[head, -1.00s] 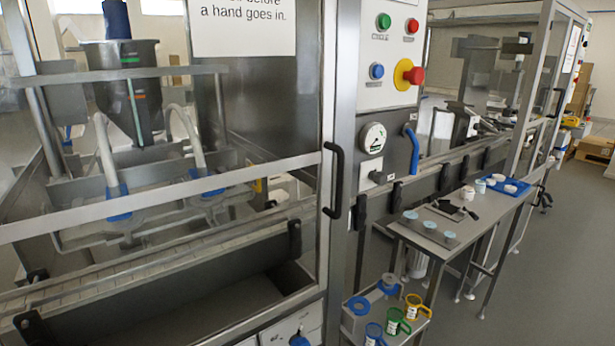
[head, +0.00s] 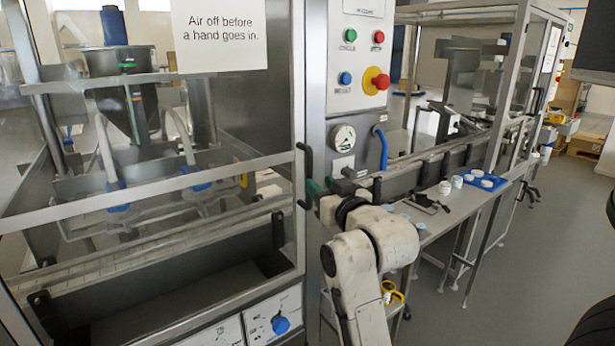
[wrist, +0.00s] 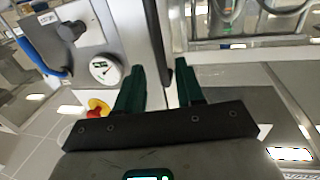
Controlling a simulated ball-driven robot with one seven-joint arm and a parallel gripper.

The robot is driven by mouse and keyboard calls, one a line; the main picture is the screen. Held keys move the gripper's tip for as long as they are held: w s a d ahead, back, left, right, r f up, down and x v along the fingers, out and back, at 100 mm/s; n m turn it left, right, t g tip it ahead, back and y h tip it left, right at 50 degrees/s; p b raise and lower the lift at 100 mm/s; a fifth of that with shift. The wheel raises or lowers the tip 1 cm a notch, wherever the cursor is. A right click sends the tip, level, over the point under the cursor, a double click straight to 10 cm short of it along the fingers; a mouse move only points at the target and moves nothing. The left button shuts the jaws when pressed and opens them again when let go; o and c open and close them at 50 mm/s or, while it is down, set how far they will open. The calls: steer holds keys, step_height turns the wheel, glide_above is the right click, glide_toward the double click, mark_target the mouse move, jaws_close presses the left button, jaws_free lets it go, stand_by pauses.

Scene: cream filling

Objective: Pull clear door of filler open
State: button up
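The filler's clear door (head: 230,171) is a transparent panel in a metal frame at the left of the head view, and it looks shut. Its black upright handle (head: 307,160) is on the door's right edge. My gripper (head: 316,190), with green fingers, is at the handle's lower part, coming from the right. In the wrist view my gripper (wrist: 160,75) has its two green fingers apart. A dark bar that looks like the handle (wrist: 154,30) runs down toward the gap between them. I cannot tell whether the fingers touch it.
A control column right of the door carries a red emergency button (head: 376,80), a gauge (head: 343,137) and a blue handle (head: 382,150). A side table (head: 440,226) with cups and a blue tray (head: 487,181) stands beyond my arm. The floor at right is open.

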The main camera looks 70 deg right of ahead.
mark_target(311, 176)
steer(key=x, duration=0.7)
steer(key=shift+p, duration=0.4)
steer(key=shift+c, duration=0.2)
jaws_close()
